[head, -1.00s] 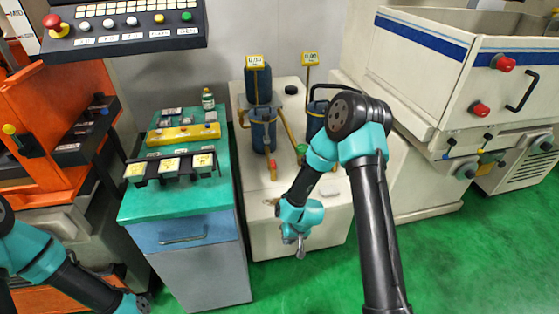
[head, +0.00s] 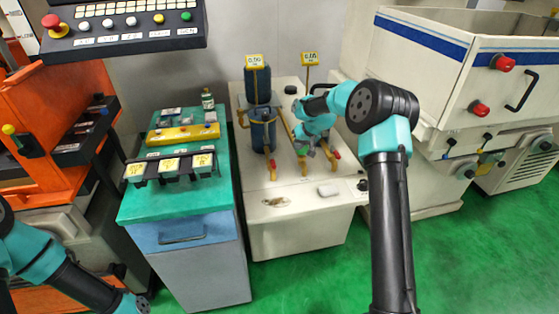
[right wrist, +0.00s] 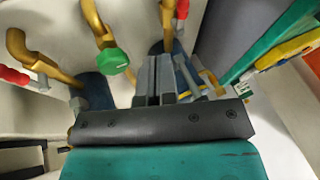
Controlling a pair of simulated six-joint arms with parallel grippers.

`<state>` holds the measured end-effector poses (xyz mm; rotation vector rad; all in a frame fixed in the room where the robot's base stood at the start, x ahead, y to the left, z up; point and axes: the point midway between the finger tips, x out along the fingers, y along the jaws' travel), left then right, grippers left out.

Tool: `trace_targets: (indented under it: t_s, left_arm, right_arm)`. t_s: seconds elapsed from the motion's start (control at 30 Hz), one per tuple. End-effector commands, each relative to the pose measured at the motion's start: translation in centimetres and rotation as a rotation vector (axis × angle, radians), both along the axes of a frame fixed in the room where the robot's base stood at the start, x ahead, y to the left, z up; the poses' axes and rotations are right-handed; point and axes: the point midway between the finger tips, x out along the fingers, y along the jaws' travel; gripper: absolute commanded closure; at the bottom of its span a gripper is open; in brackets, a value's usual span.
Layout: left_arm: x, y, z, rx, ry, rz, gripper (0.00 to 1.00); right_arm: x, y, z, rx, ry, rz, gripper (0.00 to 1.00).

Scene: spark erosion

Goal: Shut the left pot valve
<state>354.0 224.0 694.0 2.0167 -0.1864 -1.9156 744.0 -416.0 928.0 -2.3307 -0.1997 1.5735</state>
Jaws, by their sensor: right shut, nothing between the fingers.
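The left pot (head: 263,132) is a blue cylinder on a white cabinet. Its valve has a small red handle (head: 272,165) on a brass pipe in front of the pot. In the right wrist view a red handle (right wrist: 182,9) shows at the top, above a brass pipe and beyond my fingertips. My right gripper (head: 305,147) is over the cabinet, right of the left pot and apart from that red handle. Its fingers (right wrist: 157,75) are shut and empty. My left gripper is out of view.
Another red handle (head: 336,155) is on the right-hand brass pipe, close to my right gripper. My arm hides most of the right pot. A green-topped cabinet (head: 140,208) with a yellow block (head: 183,133) stands left. The white cabinet's front top is mostly clear.

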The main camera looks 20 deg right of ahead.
Motion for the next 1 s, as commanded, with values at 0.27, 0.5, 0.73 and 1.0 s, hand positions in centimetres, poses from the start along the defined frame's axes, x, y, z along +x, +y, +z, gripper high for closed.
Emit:
trace_targets:
  t_s: [0.27, 0.5, 0.73, 1.0]
  left_arm:
    - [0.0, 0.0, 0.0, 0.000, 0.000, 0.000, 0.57]
    - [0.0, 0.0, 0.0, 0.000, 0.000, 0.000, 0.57]
    - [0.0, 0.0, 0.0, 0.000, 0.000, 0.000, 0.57]
    - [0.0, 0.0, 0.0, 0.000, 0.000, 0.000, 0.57]
  right_arm:
    - [0.4, -0.5, 1.0, 0.000, -0.008, 0.002, 1.00]
    - [0.4, -0.4, 0.8, 0.000, -0.007, 0.002, 1.00]
    - [1.1, 0.1, -0.9, 0.000, -0.005, 0.003, 1.00]
    - [2.9, 1.4, -4.7, 0.000, -0.005, 0.003, 1.00]
